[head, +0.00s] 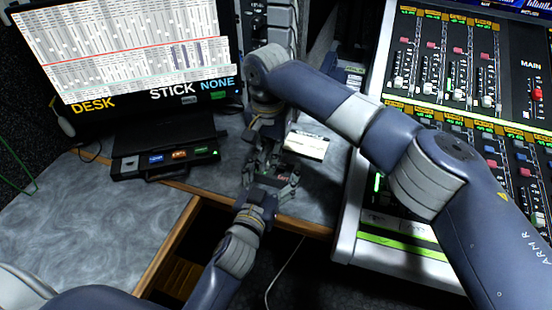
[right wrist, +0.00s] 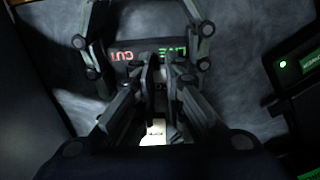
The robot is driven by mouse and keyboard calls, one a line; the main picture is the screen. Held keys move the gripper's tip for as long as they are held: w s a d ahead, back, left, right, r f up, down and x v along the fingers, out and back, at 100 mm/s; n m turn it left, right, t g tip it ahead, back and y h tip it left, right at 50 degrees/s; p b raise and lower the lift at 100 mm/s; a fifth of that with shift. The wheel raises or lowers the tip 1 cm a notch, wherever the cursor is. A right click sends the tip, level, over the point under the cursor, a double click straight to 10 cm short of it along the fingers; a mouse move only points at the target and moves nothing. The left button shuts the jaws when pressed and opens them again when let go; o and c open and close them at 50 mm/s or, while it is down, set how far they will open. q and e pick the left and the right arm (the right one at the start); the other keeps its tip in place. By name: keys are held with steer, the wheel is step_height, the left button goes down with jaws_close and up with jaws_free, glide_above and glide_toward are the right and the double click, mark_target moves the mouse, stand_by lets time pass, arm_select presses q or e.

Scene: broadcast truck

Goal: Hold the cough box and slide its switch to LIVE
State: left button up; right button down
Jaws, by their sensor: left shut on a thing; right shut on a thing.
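The cough box (head: 284,178) is a small dark box near the desk's front edge, largely hidden by both grippers. In the right wrist view, its face (right wrist: 146,50) shows red CUT lettering on the left and green LIVE lettering on the right. My left gripper (head: 268,186) is shut on the box from the front; its fingers show on both sides of the box in the right wrist view. My right gripper (head: 262,164) reaches in from behind. Its fingertips (right wrist: 150,64) are together at the box, below the lettering. They hide the switch, so its position cannot be told.
A white card (head: 307,146) lies right of the grippers. A black button panel (head: 165,158) stands left, below a monitor (head: 130,50). The mixing console (head: 345,225) bounds the right side. An open drawer space (head: 190,250) lies below the front edge. The desk's left part is clear.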

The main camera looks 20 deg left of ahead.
arm_select(q)
steer(key=shift+d, duration=0.15)
arm_select(e)
steer(key=c, duration=1.9)
jaws_free()
steer(key=shift+r, duration=0.1)
step_height(320, 180, up, 12)
steer(key=shift+f, duration=0.1)
arm_select(q)
steer(key=o, duration=1.2)
steer(key=shift+s, duration=0.1)
